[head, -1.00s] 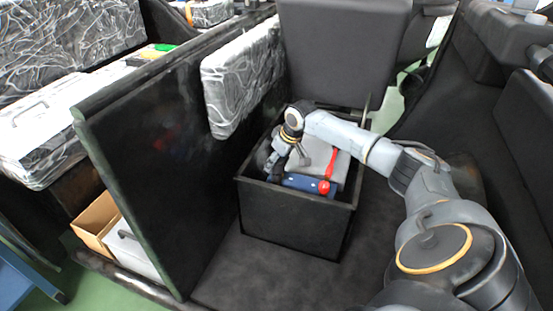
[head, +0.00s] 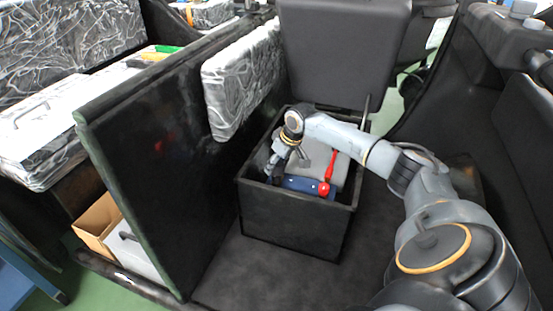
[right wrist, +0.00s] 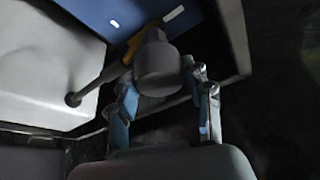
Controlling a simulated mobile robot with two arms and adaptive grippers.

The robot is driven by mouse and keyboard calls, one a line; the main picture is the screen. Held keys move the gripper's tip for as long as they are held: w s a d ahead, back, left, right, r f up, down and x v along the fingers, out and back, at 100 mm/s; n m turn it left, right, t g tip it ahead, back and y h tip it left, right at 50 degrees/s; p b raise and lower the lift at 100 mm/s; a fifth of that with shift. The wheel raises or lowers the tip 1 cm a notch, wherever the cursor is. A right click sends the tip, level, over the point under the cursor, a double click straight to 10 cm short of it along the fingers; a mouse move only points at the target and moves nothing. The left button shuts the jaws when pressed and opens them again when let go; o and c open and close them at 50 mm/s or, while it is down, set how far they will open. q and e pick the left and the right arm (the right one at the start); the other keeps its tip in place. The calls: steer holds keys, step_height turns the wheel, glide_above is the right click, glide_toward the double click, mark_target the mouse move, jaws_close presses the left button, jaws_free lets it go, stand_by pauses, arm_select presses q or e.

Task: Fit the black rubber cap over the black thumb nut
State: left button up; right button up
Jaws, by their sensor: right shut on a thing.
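My right gripper (head: 272,168) reaches into the black open box. In the right wrist view its two fingers (right wrist: 160,82) are shut on the sides of a dark, rounded, cap-like piece, which looks like the black rubber cap (right wrist: 158,66). A yellowish-brown part (right wrist: 132,50) shows just behind the cap. A short dark rod with a round end (right wrist: 74,98) lies left of it, against a pale block. I cannot make out the black thumb nut for sure, nor whether the cap touches it. My left gripper is not in view.
The black box (head: 292,227) has upright walls close around my right gripper. Inside are a blue case (head: 300,184), a grey block (head: 322,157) and a red rod with a red ball end (head: 324,188). A dark panel (head: 150,170) stands to the left.

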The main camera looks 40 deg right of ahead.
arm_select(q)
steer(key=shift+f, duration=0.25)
arm_select(e)
steer(key=shift+f, duration=0.15)
steer(key=shift+f, duration=0.25)
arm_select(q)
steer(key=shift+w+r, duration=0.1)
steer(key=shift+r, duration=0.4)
arm_select(e)
steer(key=shift+f, duration=0.1)
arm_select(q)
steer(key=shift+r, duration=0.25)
arm_select(e)
steer(key=shift+f, duration=0.25)
steer(key=shift+f, duration=0.25)
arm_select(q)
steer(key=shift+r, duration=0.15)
arm_select(e)
steer(key=shift+f, duration=0.25)
arm_select(q)
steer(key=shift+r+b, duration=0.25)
steer(key=shift+b, duration=0.05)
